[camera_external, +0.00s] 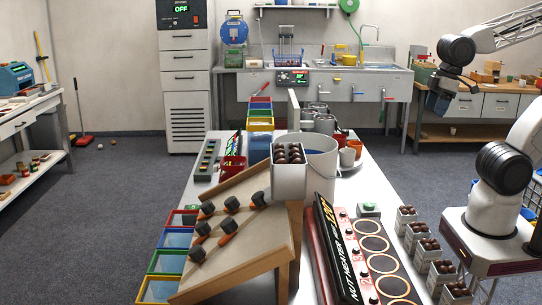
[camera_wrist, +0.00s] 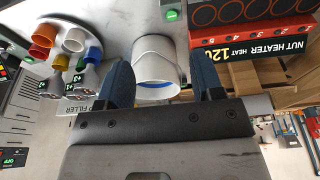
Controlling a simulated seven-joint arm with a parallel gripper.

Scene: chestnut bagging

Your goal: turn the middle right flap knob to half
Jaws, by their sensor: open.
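A sloped wooden board (camera_external: 237,262) stands on the table in the external view. It carries several dark grey block-shaped knobs with orange flaps, including one knob (camera_external: 231,203) in the upper group and one (camera_external: 197,254) at the lower edge. I cannot tell for sure which is the middle right one, or read their exact settings. My gripper (camera_external: 438,108) is high at the upper right, well away from the board. In the wrist view its two blue-grey fingers (camera_wrist: 162,88) are wide apart with nothing held. The board's knobs cannot be made out there.
A white bucket (camera_external: 321,153) and a metal box of chestnuts (camera_external: 289,178) stand behind the board. The nut heater (camera_external: 336,250) lies to its right, with small filled boxes (camera_external: 421,250) farther right. Coloured trays (camera_external: 165,262) line the left side. Air above the board is free.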

